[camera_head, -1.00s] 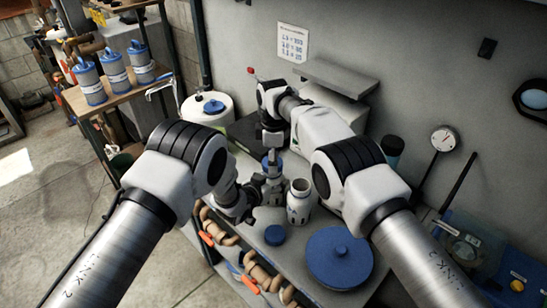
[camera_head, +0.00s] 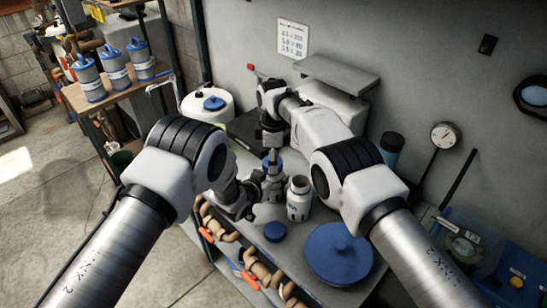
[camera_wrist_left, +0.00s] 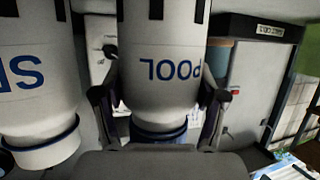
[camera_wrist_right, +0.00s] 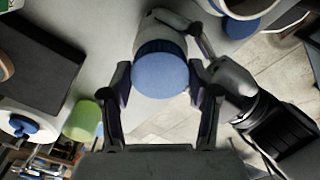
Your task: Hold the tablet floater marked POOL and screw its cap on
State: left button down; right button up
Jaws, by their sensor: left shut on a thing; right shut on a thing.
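The floater marked POOL (camera_wrist_left: 168,72) is white with blue lettering and appears upside down in the left wrist view. My left gripper (camera_wrist_left: 160,100) is shut around its body from both sides. In the head view the floater (camera_head: 271,188) stands upright over the bench, partly hidden by my left gripper (camera_head: 255,192). A blue round cap (camera_wrist_right: 161,78) sits at its top. My right gripper (camera_wrist_right: 160,72) comes from above and is shut on the cap, one finger each side. I cannot tell how tightly the cap is seated.
An uncapped white bottle (camera_head: 299,199) stands close right of the floater. A loose blue cap (camera_head: 275,232) and a large blue lid (camera_head: 339,253) lie on the bench. A white tub (camera_head: 206,108) stands behind left. Blue-capped canisters (camera_head: 117,74) stand on a side shelf.

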pick_arm(q)
jog(key=shift+s+f, duration=0.15)
jog(key=shift+f, duration=0.1)
pick_arm(e)
jog(key=m, duration=0.4)
jog(key=shift+s+m, duration=0.1)
jog(key=shift+m, duration=0.2)
jog(key=m, duration=0.2)
jog(key=shift+m, duration=0.4)
jog(key=m, duration=0.6)
jog(key=shift+s+a, duration=0.1)
jog(key=m, duration=0.5)
jog(key=shift+m, duration=0.4)
pick_arm(q)
jog(key=shift+a, duration=0.1)
pick_arm(e)
jog(key=m, duration=0.5)
jog(key=shift+a+m, duration=0.15)
jog(key=shift+m, duration=0.15)
jog(key=o, duration=0.9)
